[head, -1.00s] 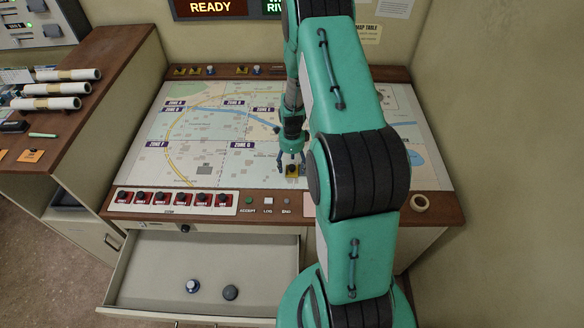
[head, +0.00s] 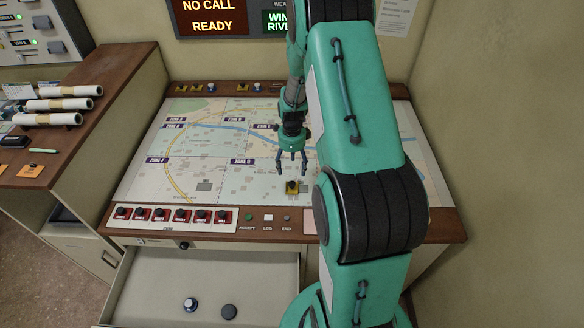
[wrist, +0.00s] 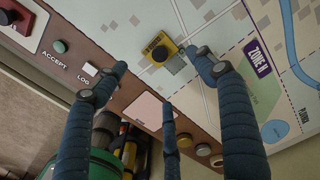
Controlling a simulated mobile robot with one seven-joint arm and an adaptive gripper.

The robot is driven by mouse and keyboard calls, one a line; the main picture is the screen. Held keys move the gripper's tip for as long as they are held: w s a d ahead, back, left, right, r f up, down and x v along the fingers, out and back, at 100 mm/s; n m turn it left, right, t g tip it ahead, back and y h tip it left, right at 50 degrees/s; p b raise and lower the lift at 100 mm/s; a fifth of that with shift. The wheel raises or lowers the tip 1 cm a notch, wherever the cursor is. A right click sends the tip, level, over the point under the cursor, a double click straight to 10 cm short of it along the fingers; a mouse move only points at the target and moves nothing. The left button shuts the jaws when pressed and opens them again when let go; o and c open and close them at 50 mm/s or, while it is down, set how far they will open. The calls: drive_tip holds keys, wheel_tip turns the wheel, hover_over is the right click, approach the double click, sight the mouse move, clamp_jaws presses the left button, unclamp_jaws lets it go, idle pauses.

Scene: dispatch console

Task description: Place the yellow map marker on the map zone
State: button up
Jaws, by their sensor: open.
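The yellow map marker (head: 291,187), a yellow square base with a black knob, stands upright on the map (head: 220,185) near its front edge, below the Zone G label. It also shows in the wrist view (wrist: 158,50), near a small grey printed patch. My gripper (head: 291,165) hangs above and slightly behind the marker, fingers spread and empty, apart from it. In the wrist view the fingers (wrist: 165,85) are spread wide, and the marker lies beyond their tips. My arm hides the right part of the map in the head view.
An open drawer (head: 255,270) below holds two knob-shaped markers. More markers (head: 205,87) stand along the back edge. Rolled papers (head: 60,105) lie on the left desk.

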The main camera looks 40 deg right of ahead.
idle(0.4)
drive_tip(key=s+a+r+n+t, duration=0.1)
drive_tip(key=a+r+n, duration=0.3)
drive_tip(key=a+r, duration=0.45)
drive_tip(key=s+a+r+n+t, duration=0.1)
drive_tip(key=a+r+n, duration=0.4)
drive_tip(key=r, duration=0.6)
drive_tip(key=s+a+r+n+t, duration=0.1)
drive_tip(key=a+r+n, duration=0.4)
drive_tip(key=r, duration=0.5)
drive_tip(key=s+a+r+n+t, duration=0.1)
drive_tip(key=s+a+r+n, duration=0.4)
drive_tip(key=s+a, duration=0.3)
drive_tip(key=s+a+r+n+t, duration=0.1)
drive_tip(key=s+a+r+n, duration=0.5)
drive_tip(key=s, duration=0.6)
drive_tip(key=a+n, duration=0.2)
drive_tip(key=a, duration=0.1)
drive_tip(key=shift+r+n+t, duration=0.3)
wheel_tip(320, 180, down, 12)
drive_tip(key=b, duration=1.2)
